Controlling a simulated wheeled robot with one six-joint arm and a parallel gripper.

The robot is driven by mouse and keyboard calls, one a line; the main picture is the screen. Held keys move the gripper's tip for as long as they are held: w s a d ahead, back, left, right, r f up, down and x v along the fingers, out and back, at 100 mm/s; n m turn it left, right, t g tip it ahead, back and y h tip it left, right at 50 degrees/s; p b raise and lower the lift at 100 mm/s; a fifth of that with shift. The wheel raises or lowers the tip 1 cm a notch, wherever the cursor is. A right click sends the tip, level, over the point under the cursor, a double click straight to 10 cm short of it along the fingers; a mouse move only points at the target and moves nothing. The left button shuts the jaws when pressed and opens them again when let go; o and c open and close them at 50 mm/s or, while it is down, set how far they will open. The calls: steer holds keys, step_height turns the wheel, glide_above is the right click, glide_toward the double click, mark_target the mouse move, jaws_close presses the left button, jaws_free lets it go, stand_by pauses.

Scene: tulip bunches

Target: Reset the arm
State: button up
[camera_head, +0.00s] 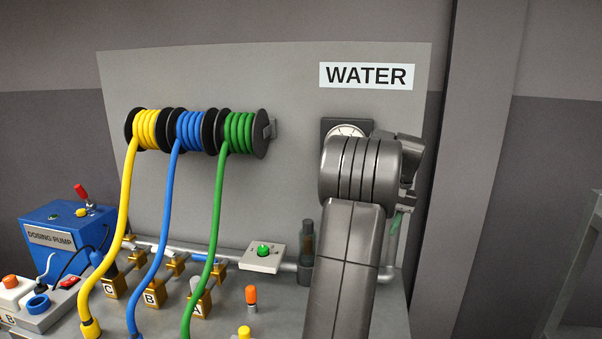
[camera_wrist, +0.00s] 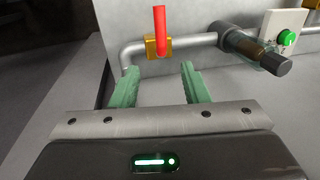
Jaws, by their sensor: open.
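My gripper (camera_wrist: 160,88) shows in the wrist view with its two green fingers spread apart and nothing between them. A valve with a red lever (camera_wrist: 160,30) on a brass body stands on the grey pipe (camera_wrist: 195,40) just beyond the fingertips, apart from them as far as I can tell. In the head view my arm rises from the bottom in front of the right part of the panel. It hides most of the gripper; only a bit of green finger (camera_head: 396,222) shows beside the pipe at the right.
A grey panel with a WATER sign (camera_head: 366,76) carries yellow, blue and green hose reels (camera_head: 240,132). A box with a green button (camera_head: 263,250) and a dark cylindrical fitting (camera_wrist: 255,52) sit by the pipe. A blue dosing pump (camera_head: 50,238) stands at the left. A wall column (camera_head: 480,150) is at the right.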

steer(key=a+f, duration=0.1)
steer(key=f, duration=0.3)
steer(key=a+f, duration=0.1)
steer(key=f, duration=0.4)
steer(key=a+f+p, duration=0.1)
steer(key=f, duration=0.4)
steer(key=shift+w, duration=0.2)
steer(key=shift+w+a+r+m+b, duration=0.15)
steer(key=shift+m+b, duration=0.1)
steer(key=shift+m, duration=0.35)
steer(key=shift+s+a+r+m+b, duration=0.1)
steer(key=shift+a+m+b, duration=0.1)
steer(key=shift+m, duration=0.4)
